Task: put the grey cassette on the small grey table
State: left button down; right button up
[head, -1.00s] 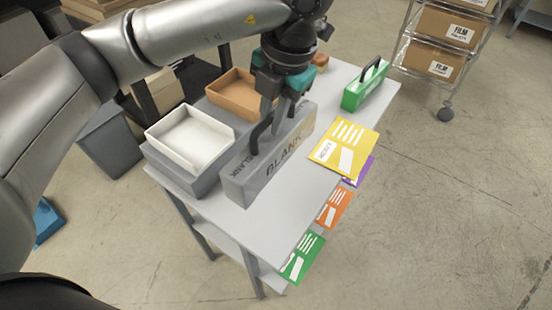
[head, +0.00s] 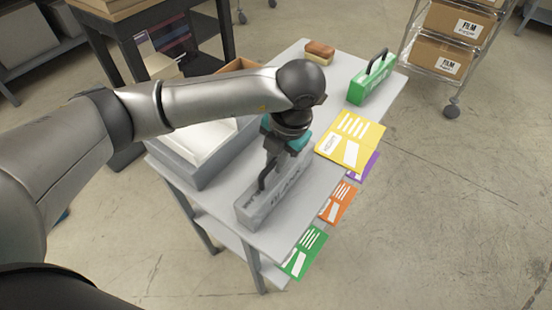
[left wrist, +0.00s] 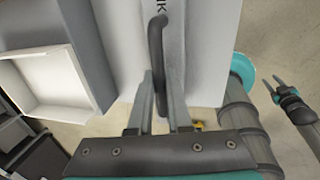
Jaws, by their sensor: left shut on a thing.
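The grey cassette (head: 275,197) has a dark handle and black lettering. My left gripper (head: 270,160) is shut on its handle. In the left wrist view, the left fingers (left wrist: 158,105) close around the handle (left wrist: 156,55). The cassette is upright over the front part of the small grey table (head: 232,227), beside the grey tray block. I cannot tell whether its base touches the tabletop. My left arm hides part of the table's far side. My right gripper (left wrist: 274,86) shows small at the right of the left wrist view, open and empty.
A white open tray (head: 200,140) on a grey block stands left of the cassette. A green cassette (head: 370,80) and a brown block (head: 319,52) stand farther back. Yellow (head: 350,138), purple, orange and green cards line the right edge. A wire rack (head: 445,50) holds boxes.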

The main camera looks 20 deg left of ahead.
aim_at(285, 178)
pick_arm(q)
jog(key=c, duration=0.8)
grip_release()
jog(key=shift+c, duration=0.2)
jog(key=shift+r, duration=0.3)
notch_tip(285, 178, up, 11)
jog(key=d+p, duration=0.1)
jog(key=d, duration=0.1)
jog(key=shift+s+r, duration=0.2)
jog(key=shift+s, duration=0.2)
jog(key=shift+d, duration=0.1)
